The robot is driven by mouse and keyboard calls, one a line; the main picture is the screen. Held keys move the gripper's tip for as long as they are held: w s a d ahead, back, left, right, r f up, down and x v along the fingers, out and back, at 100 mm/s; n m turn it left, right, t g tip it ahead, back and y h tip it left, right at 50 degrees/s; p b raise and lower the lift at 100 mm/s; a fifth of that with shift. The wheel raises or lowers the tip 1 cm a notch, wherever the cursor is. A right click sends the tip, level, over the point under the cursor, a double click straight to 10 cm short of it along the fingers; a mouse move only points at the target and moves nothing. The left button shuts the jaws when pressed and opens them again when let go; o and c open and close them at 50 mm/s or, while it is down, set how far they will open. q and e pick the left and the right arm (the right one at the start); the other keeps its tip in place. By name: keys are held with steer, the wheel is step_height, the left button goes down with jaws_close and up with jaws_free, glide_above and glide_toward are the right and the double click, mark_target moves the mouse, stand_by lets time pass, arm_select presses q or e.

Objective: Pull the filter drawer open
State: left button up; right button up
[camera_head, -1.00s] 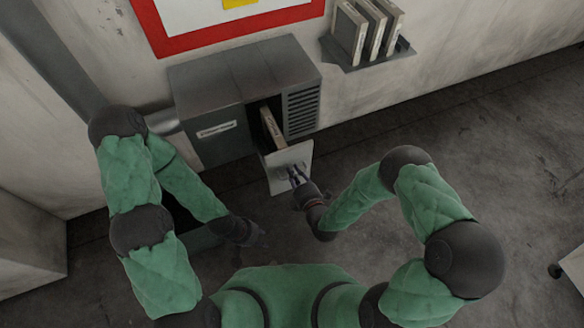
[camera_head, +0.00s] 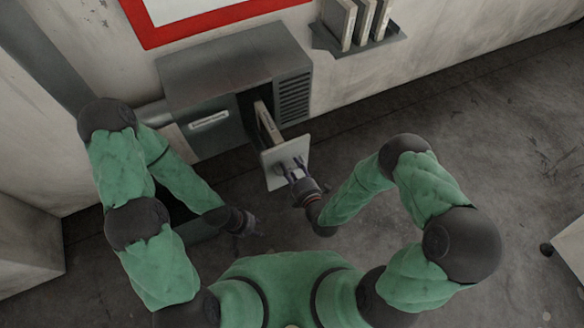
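The filter drawer (camera_head: 274,170) has a pale front plate and stands part-way out of the grey wall cabinet (camera_head: 225,75). A filter with a tan top edge (camera_head: 267,122) sits upright behind the plate, partly inside the dark opening. My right gripper (camera_head: 291,168) is at the drawer front, its fingers around what looks like the handle. The fingers and my wrist hide most of the handle. My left gripper (camera_head: 256,228) hangs low on the left, away from the drawer, with nothing visible in it; its fingers are too dark to judge.
A wall shelf (camera_head: 357,42) at the upper right holds several upright filter panels. A dark bin (camera_head: 195,229) stands on the floor below the cabinet, partly behind my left arm. The floor right of the drawer is clear. A pale cart (camera_head: 570,255) shows at the right edge.

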steer(key=v, duration=1.2)
stand_by(0.7)
step_height(320, 180, down, 8)
steer(key=w+d+m+g, duration=0.2)
steer(key=m+g, duration=0.5)
steer(key=m, duration=0.4)
steer(key=s+f+m+g+h+p, duration=0.1)
steer(key=s+f+m+g, duration=0.1)
steer(key=s+m+g, duration=0.5)
steer(key=m, duration=0.6)
steer(key=shift+s+a+f, duration=0.25)
steer(key=shift+a+f, duration=0.05)
steer(key=shift+f, duration=0.1)
